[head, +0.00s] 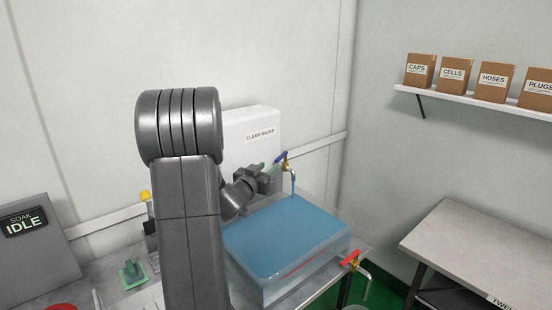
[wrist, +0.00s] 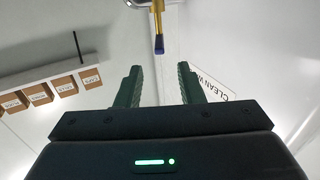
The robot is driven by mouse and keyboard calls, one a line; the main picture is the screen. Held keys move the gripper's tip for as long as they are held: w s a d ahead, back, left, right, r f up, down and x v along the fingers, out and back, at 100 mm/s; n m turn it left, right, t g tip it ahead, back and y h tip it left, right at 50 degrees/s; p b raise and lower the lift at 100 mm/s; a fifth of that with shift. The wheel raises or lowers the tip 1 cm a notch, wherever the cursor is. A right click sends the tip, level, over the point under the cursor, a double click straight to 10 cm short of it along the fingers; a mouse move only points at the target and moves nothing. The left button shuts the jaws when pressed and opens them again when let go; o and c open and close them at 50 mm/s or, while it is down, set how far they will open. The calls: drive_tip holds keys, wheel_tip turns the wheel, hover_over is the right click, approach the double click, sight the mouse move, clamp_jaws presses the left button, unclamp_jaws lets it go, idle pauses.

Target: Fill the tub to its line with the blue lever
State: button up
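The clear tub (head: 282,293) stands on the bench and holds blue water. A red line (head: 303,264) shows on its near side; I cannot tell exactly how the water stands against it. The blue lever (head: 281,157) sits on the brass tap of the white clean-water tank (head: 250,130). A blue stream (head: 293,183) runs from that tap into the tub. My gripper (head: 268,172) is beside the tap, partly hidden by my arm. In the wrist view my gripper (wrist: 159,70) is open and empty, with the blue lever (wrist: 159,44) just beyond its fingertips, between them.
A red-handled tap (head: 350,259) is at the tub's near right. A sign reading IDLE (head: 24,222) and a green object (head: 131,270) are at left. A side table (head: 480,245) stands at right below a shelf of boxes (head: 490,92).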

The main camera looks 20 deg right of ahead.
sight(276, 161)
drive_tip(key=x, duration=0.9)
drive_tip(key=shift+w+d+p, duration=0.2)
drive_tip(key=shift+p, duration=0.2)
clamp_jaws()
